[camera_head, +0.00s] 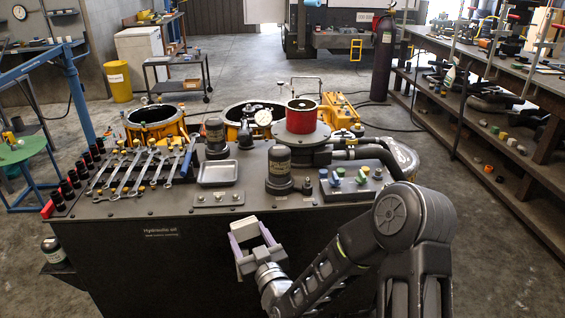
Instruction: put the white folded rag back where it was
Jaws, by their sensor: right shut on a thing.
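My right gripper (252,238) is in front of the black bench, past its front edge and above the floor. It is shut on a small whitish thing at its fingertips, which looks like the white folded rag (244,226). The fingers hide part of the rag. My right arm comes in from the lower right. My left gripper is not in view.
A shelf bench (500,165) stands at right. The floor between them is mostly clear.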

